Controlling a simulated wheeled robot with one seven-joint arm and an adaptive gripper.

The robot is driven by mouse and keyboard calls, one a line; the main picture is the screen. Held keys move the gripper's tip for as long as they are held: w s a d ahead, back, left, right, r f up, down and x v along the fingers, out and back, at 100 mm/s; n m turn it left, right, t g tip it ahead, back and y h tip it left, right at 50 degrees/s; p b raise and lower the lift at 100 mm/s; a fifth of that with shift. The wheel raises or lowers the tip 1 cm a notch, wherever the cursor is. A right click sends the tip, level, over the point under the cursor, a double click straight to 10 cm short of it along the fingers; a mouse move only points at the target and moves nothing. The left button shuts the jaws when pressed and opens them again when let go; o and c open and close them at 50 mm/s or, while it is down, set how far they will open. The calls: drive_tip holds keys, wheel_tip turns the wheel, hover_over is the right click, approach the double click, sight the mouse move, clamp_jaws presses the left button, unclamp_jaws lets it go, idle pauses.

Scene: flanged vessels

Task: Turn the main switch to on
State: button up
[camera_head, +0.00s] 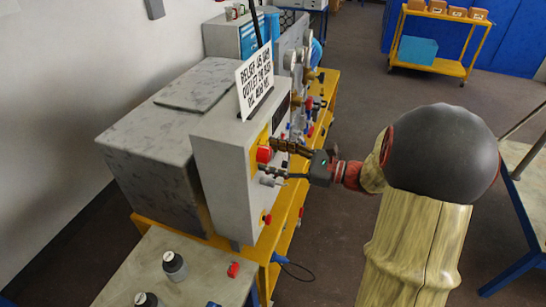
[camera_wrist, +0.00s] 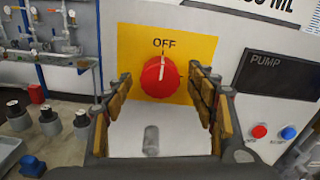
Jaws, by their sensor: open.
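The main switch is a round red knob (camera_wrist: 160,77) on a yellow plate (camera_wrist: 196,48) on the front of a grey control box. Its white mark points up to the word OFF. In the head view the red knob (camera_head: 264,154) shows on the box (camera_head: 218,150), partly beside my gripper's fingers. My gripper (camera_wrist: 160,100) is open, with one finger to the left and one to the right of the knob in the wrist view. The fingers in the head view (camera_head: 277,158) reach close to the box face. Whether they touch the knob I cannot tell.
A grey cylindrical part (camera_wrist: 151,140) sticks out below the knob. A PUMP panel (camera_wrist: 282,85) with red and blue buttons is at the right. A white sign (camera_head: 256,78) stands on the box. Open floor lies behind my arm.

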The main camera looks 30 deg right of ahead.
drive_tip(key=c, duration=1.1)
drive_tip(key=shift+c, duration=0.3)
